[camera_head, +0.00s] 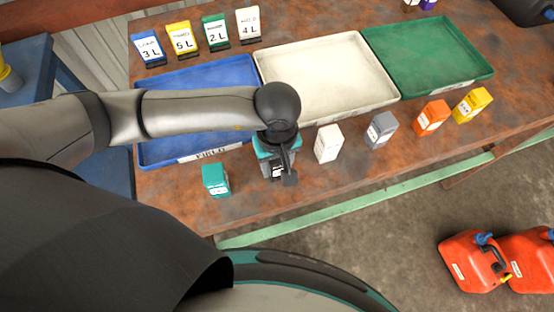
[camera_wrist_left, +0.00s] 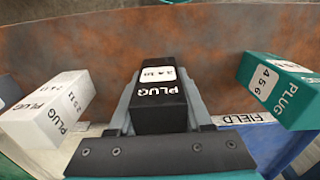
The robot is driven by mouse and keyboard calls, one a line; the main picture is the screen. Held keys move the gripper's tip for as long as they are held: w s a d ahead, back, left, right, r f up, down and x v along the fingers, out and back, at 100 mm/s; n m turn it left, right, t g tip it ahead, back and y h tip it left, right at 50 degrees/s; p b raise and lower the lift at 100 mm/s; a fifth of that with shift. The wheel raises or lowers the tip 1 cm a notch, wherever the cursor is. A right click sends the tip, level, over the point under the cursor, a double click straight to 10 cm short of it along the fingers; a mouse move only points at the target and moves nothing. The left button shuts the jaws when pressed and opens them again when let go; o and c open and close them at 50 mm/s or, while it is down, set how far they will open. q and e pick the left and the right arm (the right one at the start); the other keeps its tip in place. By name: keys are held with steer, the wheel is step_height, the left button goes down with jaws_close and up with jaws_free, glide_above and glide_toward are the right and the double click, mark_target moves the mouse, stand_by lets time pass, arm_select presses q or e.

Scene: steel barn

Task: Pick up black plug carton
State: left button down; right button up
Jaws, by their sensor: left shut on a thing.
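The black plug carton (camera_wrist_left: 159,108) sits between the two fingers of my left gripper (camera_wrist_left: 160,90) in the left wrist view, its PLUG lettering and white label showing. In the head view, my left gripper (camera_head: 280,172) points down at the front part of the table, between the teal and white cartons. It is shut on the black carton, which is mostly hidden there by the gripper. I cannot tell whether the carton touches the table. My right gripper is not in view.
A teal carton (camera_head: 216,180) stands left of the gripper; a white carton (camera_head: 328,143), grey (camera_head: 381,129), orange (camera_head: 432,117) and yellow (camera_head: 472,104) stand right. Behind are blue (camera_head: 161,153), white (camera_head: 377,104) and green (camera_head: 486,77) trays. Red cans (camera_head: 473,262) are on the floor.

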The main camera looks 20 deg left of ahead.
arm_select(q)
step_height(320, 180, up, 20)
steer(key=p, duration=0.1)
stand_by(0.6)
